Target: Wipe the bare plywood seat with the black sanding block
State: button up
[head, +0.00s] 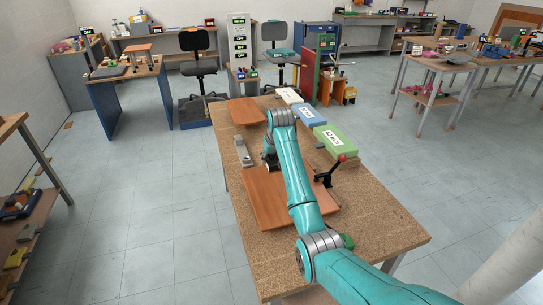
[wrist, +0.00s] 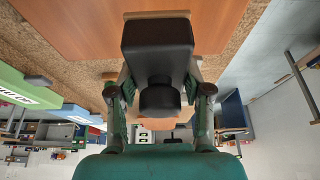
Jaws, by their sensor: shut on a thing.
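The bare plywood seat (head: 262,205) is a reddish-brown panel lying flat on the cork-topped bench (head: 375,245). It also fills the top of the wrist view (wrist: 70,25). The black sanding block (wrist: 157,38) has a round black knob below it in the wrist view. My gripper (wrist: 158,97) is shut on this knob, one finger on each side. In the head view the black block (head: 270,163) shows small at the far edge of the seat, partly hidden by my arm. I cannot tell whether the block touches the seat.
A toggle clamp with a red knob (head: 331,172) stands right of my arm. A grey metal piece (head: 242,153) lies left of the block. A second brown panel (head: 245,111) and white (head: 290,96), blue (head: 311,117) and green (head: 334,144) boxes lie farther back.

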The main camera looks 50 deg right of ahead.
jog(key=shift+r, duration=1.05)
